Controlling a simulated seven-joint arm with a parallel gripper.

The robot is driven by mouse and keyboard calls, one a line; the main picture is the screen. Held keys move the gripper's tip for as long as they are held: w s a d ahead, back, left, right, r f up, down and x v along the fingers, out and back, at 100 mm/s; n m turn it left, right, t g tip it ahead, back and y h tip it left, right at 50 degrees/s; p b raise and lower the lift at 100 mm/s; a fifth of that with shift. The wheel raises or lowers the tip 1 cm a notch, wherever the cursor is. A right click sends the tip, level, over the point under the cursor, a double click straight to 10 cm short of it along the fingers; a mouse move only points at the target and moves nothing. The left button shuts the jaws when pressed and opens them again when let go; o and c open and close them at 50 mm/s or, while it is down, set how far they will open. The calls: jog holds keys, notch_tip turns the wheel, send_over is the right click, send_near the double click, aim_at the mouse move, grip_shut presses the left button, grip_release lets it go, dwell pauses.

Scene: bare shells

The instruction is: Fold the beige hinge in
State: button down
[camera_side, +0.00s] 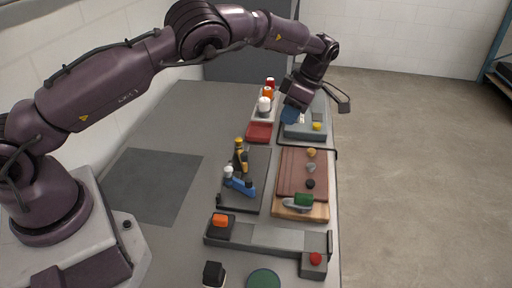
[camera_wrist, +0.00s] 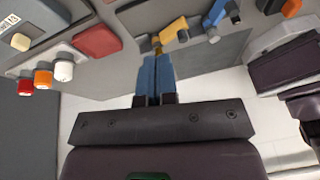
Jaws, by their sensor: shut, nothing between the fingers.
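No plainly beige hinge stands out; the closest in colour is a tan-yellow hinged bar (camera_wrist: 172,32) at the top middle of the wrist view. It also shows as a yellow bar (camera_side: 241,154) on a dark board (camera_side: 258,163) in the side view, beside a blue hinged bar (camera_side: 239,186). The blue bar is at the top of the wrist view (camera_wrist: 217,12). My gripper (camera_side: 290,117) has blue fingers, shut and empty, over the far end of the table. In the wrist view the fingertips (camera_wrist: 156,58) appear just below the tan-yellow bar; I cannot tell the gap.
A red tray (camera_side: 260,132) and white, orange and red knobs (camera_side: 265,104) stand left of my gripper. A grey unit with a yellow knob (camera_side: 317,126) is beside it. A brown board (camera_side: 303,170) lies nearer, right of the dark board. The table's left side is clear.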

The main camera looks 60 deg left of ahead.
aim_at(243, 158)
jog(key=s+f+n, duration=0.1)
jog(key=f, duration=0.1)
jog(key=s+a+f+n, duration=0.1)
jog(key=f+n, duration=0.1)
jog(key=f, duration=0.1)
jog(key=s+f+n, duration=0.1)
jog(key=f, duration=0.2)
jog(key=shift+s+a+f+n, duration=0.2)
jog(key=shift+s+n, duration=0.1)
jog(key=shift+s+a+f, duration=0.15)
jog(key=shift+s+a, duration=0.2)
jog(key=shift+s, duration=0.25)
jog(key=shift+s+a+f, duration=0.15)
jog(key=shift+s+a, duration=0.15)
jog(key=shift+s, duration=0.3)
jog(key=shift+s+a, duration=0.35)
jog(key=shift+s, duration=0.25)
